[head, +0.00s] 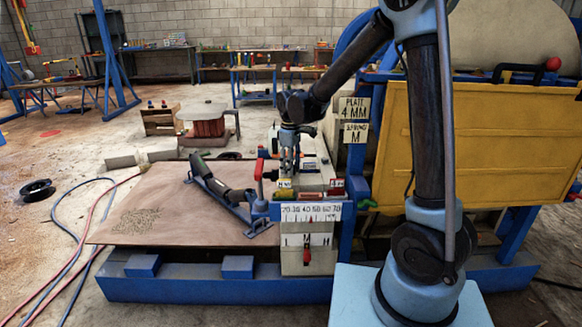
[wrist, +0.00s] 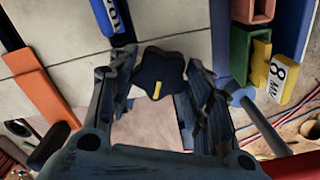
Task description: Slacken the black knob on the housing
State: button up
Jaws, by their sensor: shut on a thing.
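The black knob (wrist: 160,68) is a dark star-shaped knob with a yellow mark, seen in the wrist view against the pale housing (wrist: 60,65). My gripper (wrist: 158,92) has one finger on each side of the knob and is shut on it. In the head view my gripper (head: 290,160) points down at the top of the pale housing (head: 315,165), above the scale plate. The knob is hidden there by the gripper and the parts around it.
A red-handled lever (head: 259,170) stands just left of my gripper. Small coloured blocks with labels (head: 337,186) sit to its right. The yellow guard panel (head: 475,140) fills the right.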

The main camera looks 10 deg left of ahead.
jog(key=shift+w+d, duration=0.1)
jog(key=shift+d, duration=0.05)
jog(key=o, duration=1.1)
jog(key=shift+c, duration=0.2)
notch_tip(320, 180, up, 12)
